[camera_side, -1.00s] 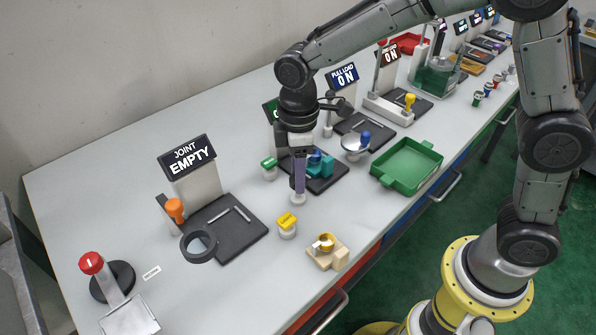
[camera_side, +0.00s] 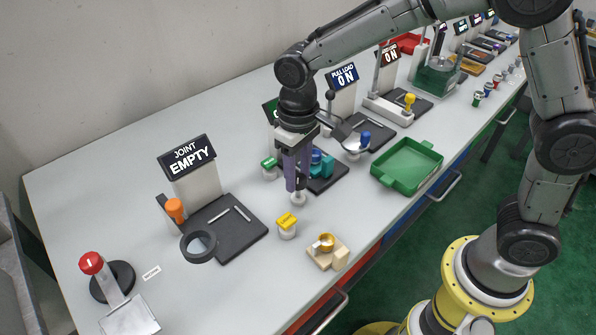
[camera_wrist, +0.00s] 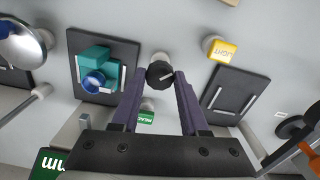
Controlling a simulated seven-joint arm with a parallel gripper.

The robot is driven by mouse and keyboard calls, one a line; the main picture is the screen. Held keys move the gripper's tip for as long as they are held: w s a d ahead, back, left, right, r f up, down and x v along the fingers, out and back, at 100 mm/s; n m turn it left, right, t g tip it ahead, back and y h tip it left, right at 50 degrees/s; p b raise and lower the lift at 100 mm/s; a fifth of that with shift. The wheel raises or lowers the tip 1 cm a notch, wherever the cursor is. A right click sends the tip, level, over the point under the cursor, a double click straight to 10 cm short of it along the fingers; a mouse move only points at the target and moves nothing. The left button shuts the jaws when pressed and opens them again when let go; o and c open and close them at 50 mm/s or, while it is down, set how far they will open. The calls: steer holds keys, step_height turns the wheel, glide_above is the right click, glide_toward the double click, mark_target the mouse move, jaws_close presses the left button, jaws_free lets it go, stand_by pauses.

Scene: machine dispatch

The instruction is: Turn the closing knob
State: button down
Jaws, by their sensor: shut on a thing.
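The knob (camera_wrist: 160,70) is dark and round with a pale line across its top, on a white base. In the wrist view it sits between the tips of my two purple fingers. My gripper (camera_wrist: 158,79) points down and is shut on the knob. In the side view my gripper (camera_side: 297,185) stands over the knob's white base (camera_side: 298,199), and the fingers hide most of the knob. The knob stands on the table in front of a dark plate (camera_side: 328,182) that carries teal and blue parts.
A yellow button (camera_side: 287,222) and a wooden block with a gold ring (camera_side: 326,247) stand in front. A green button (camera_side: 269,164) is behind left. A green tray (camera_side: 407,166) lies to the right. The JOINT sign (camera_side: 187,158) reads EMPTY. A dark ring (camera_side: 198,246) is by the left plate.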

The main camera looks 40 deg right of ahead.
mark_target(298, 178)
steer(key=m, duration=0.4)
steer(key=shift+r+m, duration=0.1)
steer(key=shift+m, duration=2)
steer(key=shift+c, duration=2.1)
jaws_free()
step_height(298, 178, up, 14)
